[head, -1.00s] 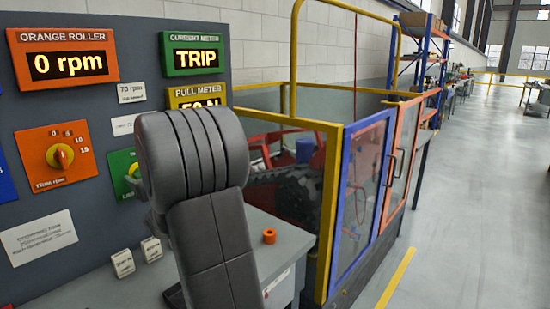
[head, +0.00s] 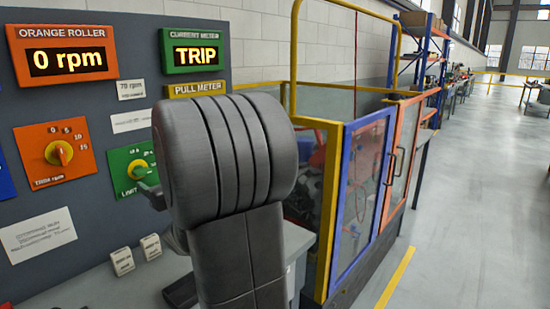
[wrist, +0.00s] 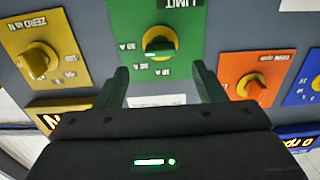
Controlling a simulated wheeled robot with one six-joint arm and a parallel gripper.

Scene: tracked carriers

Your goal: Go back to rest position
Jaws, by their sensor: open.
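My gripper (wrist: 162,75) is open and empty in the wrist view, its two dark fingers apart. The green LIMIT panel (wrist: 190,25) with its yellow knob (wrist: 158,44) lies ahead, between and beyond the fingertips. In the head view the same green panel (head: 122,155) shows at the left edge of my dark arm, which hides most of my gripper. The orange roller display (head: 68,60) reads 0 rpm, and the green current meter (head: 195,52) reads TRIP. The pull meter (head: 195,89) is mostly hidden behind my arm.
An orange dial panel (head: 56,153) sits left of the green one. A yellow ZERO panel (wrist: 45,50) shows in the wrist view. A fenced cell with a yellow post (head: 332,210) and blue door frame stands right of my arm. The floor (head: 460,200) farther right is clear.

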